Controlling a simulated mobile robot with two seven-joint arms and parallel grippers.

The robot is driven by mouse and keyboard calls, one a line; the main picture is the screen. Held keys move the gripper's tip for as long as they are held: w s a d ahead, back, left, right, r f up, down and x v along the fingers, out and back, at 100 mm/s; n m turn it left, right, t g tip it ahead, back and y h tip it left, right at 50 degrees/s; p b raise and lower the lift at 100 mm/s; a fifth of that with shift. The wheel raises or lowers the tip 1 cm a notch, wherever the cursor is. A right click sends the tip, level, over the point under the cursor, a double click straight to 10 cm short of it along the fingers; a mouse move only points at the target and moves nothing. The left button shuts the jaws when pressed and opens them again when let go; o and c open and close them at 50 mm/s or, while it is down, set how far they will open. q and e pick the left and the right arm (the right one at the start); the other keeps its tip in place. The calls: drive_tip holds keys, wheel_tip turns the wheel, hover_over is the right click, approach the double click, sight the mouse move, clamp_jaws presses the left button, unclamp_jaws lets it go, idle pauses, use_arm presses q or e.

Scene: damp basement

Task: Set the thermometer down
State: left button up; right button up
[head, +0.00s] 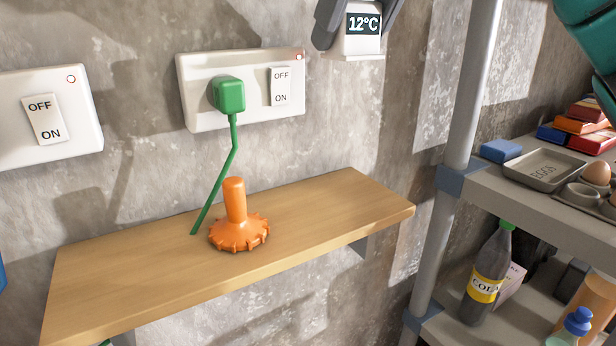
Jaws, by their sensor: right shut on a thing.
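The thermometer (362,44) is a small white block with a dark display reading 12°C, at the top of the head view. My right gripper (358,28) is shut on it, with a dark finger on either side. The thermometer is held in the air, upright, right of the socket plate and higher in the picture than the wooden shelf (340,205). Its top is cut off by the frame edge. My left gripper is not in view.
An orange toothed knob (238,230) stands mid-shelf, beside a green cord from the green plug (229,95). The shelf's left and right parts are bare. A grey rack (470,190) at right holds a tray (543,168), eggs (597,174), boxes (580,120) and bottles (487,280).

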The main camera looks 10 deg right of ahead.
wheel_tip(320, 180, down, 14)
drive_tip(key=b, duration=0.4)
drive_tip(key=shift+f, duration=0.65)
wheel_tip(320, 180, down, 4)
drive_tip(key=shift+b, duration=0.65)
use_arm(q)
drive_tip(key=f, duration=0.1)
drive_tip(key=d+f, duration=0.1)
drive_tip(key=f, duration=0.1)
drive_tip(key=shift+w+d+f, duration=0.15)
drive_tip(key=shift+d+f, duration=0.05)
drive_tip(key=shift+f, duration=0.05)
use_arm(e)
drive_tip(key=shift+r, duration=0.1)
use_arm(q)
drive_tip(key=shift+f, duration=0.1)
use_arm(e)
drive_tip(key=o, duration=1.1)
drive_tip(key=shift+c, duration=0.2)
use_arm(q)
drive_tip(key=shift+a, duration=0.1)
